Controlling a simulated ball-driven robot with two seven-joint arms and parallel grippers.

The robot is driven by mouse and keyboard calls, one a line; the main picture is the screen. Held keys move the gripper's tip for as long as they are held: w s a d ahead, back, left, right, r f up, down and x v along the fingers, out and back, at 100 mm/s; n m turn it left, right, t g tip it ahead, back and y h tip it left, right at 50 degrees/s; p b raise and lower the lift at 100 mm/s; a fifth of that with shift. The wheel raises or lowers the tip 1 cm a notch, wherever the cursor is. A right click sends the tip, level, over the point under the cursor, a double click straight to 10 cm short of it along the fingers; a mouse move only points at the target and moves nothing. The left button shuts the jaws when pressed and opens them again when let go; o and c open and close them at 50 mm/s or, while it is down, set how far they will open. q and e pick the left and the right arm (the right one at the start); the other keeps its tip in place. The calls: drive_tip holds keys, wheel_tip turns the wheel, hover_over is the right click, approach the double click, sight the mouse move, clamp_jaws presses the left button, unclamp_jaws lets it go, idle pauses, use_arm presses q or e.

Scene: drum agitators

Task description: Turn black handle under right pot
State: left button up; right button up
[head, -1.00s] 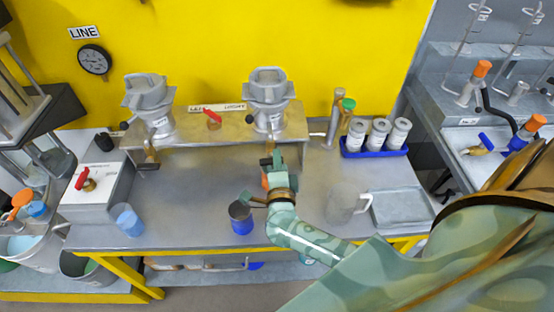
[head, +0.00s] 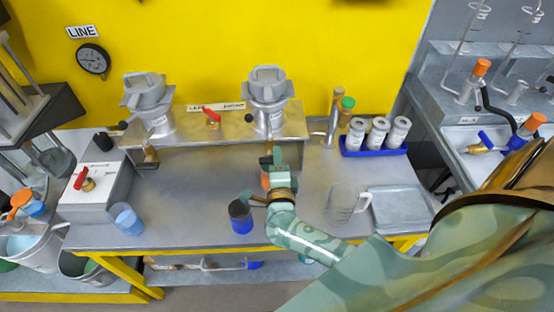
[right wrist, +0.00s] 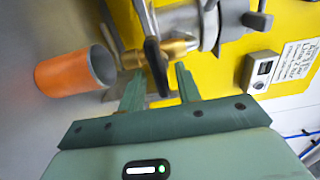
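The right pot (head: 268,88) is a grey metal vessel on the raised metal shelf. In the right wrist view a brass valve (right wrist: 181,47) comes out under it and carries the black handle (right wrist: 155,62). My right gripper (right wrist: 160,78) is open, with one green finger on each side of the handle's lower end. Gaps show on both sides, so it does not grip the handle. In the head view my right gripper (head: 275,163) is below the right pot and partly hides the valve. My left gripper is not in view.
An orange cup (right wrist: 72,73) stands close to my right gripper's left finger. A blue mug (head: 241,218), a clear jug (head: 343,205) and a blue cup (head: 127,220) stand on the metal table.

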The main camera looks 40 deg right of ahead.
drive_tip(key=v, duration=1.6)
drive_tip(key=shift+s, duration=0.2)
